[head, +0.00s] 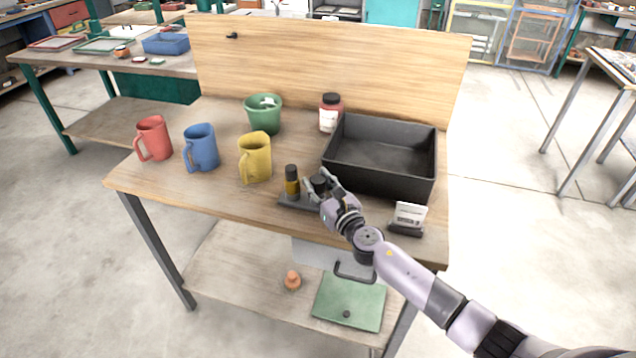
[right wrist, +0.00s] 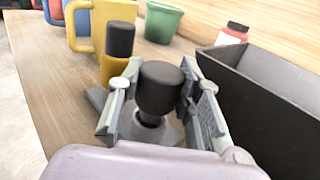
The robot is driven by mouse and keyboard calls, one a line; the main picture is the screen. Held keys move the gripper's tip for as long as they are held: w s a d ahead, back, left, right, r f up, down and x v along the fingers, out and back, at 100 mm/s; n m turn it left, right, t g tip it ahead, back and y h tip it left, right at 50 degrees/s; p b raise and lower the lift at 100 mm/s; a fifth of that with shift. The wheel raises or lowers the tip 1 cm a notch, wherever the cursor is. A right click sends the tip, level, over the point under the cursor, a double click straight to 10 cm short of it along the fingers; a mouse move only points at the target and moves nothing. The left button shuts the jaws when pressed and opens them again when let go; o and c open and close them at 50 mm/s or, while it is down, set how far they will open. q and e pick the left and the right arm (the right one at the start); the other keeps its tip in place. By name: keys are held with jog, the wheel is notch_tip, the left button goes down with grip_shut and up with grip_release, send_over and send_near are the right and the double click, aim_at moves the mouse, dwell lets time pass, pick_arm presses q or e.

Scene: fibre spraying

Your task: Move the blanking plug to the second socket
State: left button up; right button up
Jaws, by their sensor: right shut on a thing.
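The blanking plug, a black round-headed knob (head: 318,183), stands upright at the right end of a low dark grey base (head: 287,200) near the table's front edge. It also shows in the right wrist view (right wrist: 161,88). My right gripper (head: 322,187) is shut on it, with one finger on each side of the head. A grey collar shows below the head; whether the plug is seated or raised, I cannot tell. A yellow cylinder with a black top (head: 292,182) stands upright at the base's left end. My left gripper is out of view.
A black open bin (head: 430,165) stands just behind and right of my gripper. A card holder (head: 408,217) is at the right front.

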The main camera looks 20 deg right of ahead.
jog(key=shift+f+b, duration=0.9)
jog(key=shift+f, duration=0.1)
jog(key=o, duration=1.3)
jog(key=shift+c, duration=0.2)
jog(key=shift+s, duration=0.15)
jog(key=s, duration=0.3)
jog(key=s+d, duration=0.1)
jog(key=s, duration=0.3)
jog(key=s+d, duration=0.1)
jog(key=s, duration=0.3)
jog(key=shift+s+d, duration=0.15)
jog(key=shift+s, duration=0.1)
